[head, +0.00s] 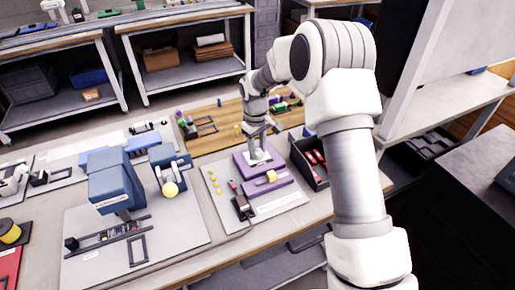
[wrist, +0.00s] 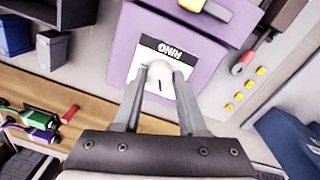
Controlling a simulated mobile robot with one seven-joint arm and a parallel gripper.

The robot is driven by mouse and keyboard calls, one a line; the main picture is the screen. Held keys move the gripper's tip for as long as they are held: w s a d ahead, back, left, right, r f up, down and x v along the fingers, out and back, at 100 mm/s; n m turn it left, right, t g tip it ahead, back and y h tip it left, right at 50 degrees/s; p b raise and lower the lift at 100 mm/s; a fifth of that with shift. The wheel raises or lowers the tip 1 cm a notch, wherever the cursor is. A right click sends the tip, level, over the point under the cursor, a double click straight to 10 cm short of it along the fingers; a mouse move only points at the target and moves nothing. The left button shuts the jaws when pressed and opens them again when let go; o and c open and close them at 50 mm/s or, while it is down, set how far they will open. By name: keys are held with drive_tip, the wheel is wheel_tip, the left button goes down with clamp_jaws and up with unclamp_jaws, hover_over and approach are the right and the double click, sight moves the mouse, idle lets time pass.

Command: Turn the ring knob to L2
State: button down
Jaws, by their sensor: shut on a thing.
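The ring knob (wrist: 160,88) is a small white round knob with a dark pointer line. It sits on a white label plate (wrist: 147,57) marked RING, which appears upside down in the wrist view. The plate is on the purple balancer (wrist: 212,55), which also shows in the head view (head: 282,192). My gripper (wrist: 160,75) is shut on the knob, one finger on each side. In the head view my gripper (head: 259,154) reaches down to the purple unit and hides the knob. I cannot read any L2 mark.
Several yellow buttons (head: 216,183) and a small dark device (head: 243,207) are to the left. A blue machine (head: 115,180) stands further left.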

idle(0.5)
drive_tip(key=shift+c, duration=2.3)
unclamp_jaws()
wheel_tip(320, 180, up, 18)
drive_tip(key=p, duration=0.1)
drive_tip(key=shift+s+a+f+p, duration=0.25)
drive_tip(key=shift+s+a+p, duration=0.05)
drive_tip(key=shift+a, duration=0.05)
drive_tip(key=s+d+r+m+t, duration=0.1)
drive_tip(key=s+d+r+m, duration=0.1)
drive_tip(key=s+d+r, duration=0.35)
drive_tip(key=s+d+r+m+t, duration=0.1)
drive_tip(key=s+d+r+t, duration=0.1)
drive_tip(key=s+r, duration=0.6)
drive_tip(key=s+d+f+m+t, duration=0.1)
drive_tip(key=s+d+m, duration=0.1)
drive_tip(key=s, duration=0.7)
drive_tip(key=s+d+f+m+t+p, duration=0.1)
drive_tip(key=s+d+m, duration=0.2)
drive_tip(key=s, duration=0.6)
drive_tip(key=shift+f, duration=0.2)
